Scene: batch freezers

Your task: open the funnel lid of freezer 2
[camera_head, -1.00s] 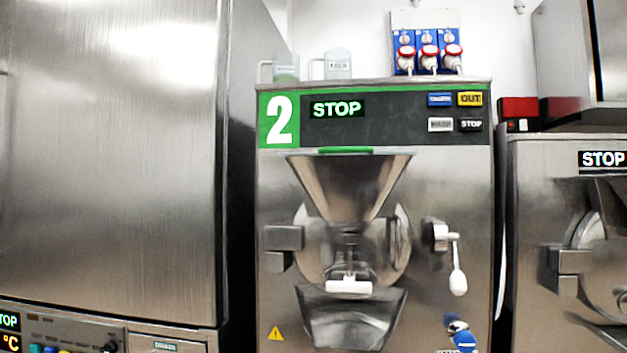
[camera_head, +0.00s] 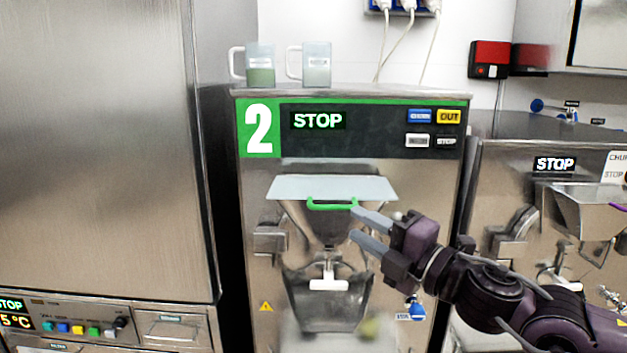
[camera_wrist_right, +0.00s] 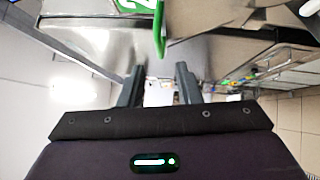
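Freezer 2 (camera_head: 262,190) has a green "2" and a STOP display. Its metal funnel (camera_head: 322,230) is covered by a flat pale lid (camera_head: 330,187), which lies level. The lid has a green handle (camera_head: 332,206) on its front edge. My right gripper (camera_head: 354,225) is open and empty, with its fingers close to the right end of the handle, slightly below it. In the right wrist view, the green handle (camera_wrist_right: 159,32) stands ahead of the gap between the open fingers (camera_wrist_right: 159,82), not clearly between them. My left gripper is not in view.
A tall steel cabinet (camera_head: 95,150) stands at the left. Two measuring jugs, the left one (camera_head: 259,65) and the right one (camera_head: 317,65), stand on top of freezer 2. Another freezer (camera_head: 500,180) stands at the right. A white tap handle (camera_head: 328,285) sits below the funnel.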

